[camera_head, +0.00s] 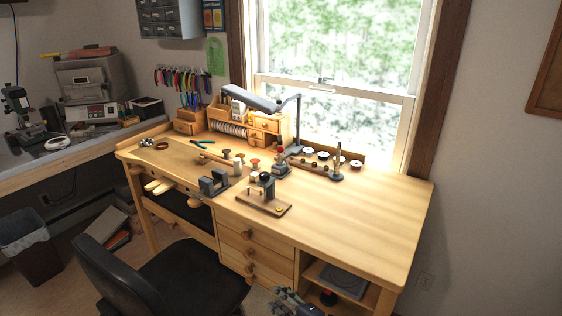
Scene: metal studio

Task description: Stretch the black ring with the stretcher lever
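A small bench tool (267,187) with a dark upright on a wooden base stands near the workbench's front edge. It may be the ring stretcher, but I cannot tell. A second upright tool (280,164) with a red top stands behind it. I cannot make out a black ring or a stretcher lever at this size. My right gripper (287,298) shows as grey mechanical parts at the bottom edge, in front of the bench and below its top, apart from both tools. Its fingers are too small and cut off to read. My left gripper is not in view.
The wooden workbench (365,215) has a wide clear top on the right. A grey block tool (213,183) sits at the front left edge. A desk lamp (298,122) and small round pots stand at the back. A black chair (190,278) stands before the bench.

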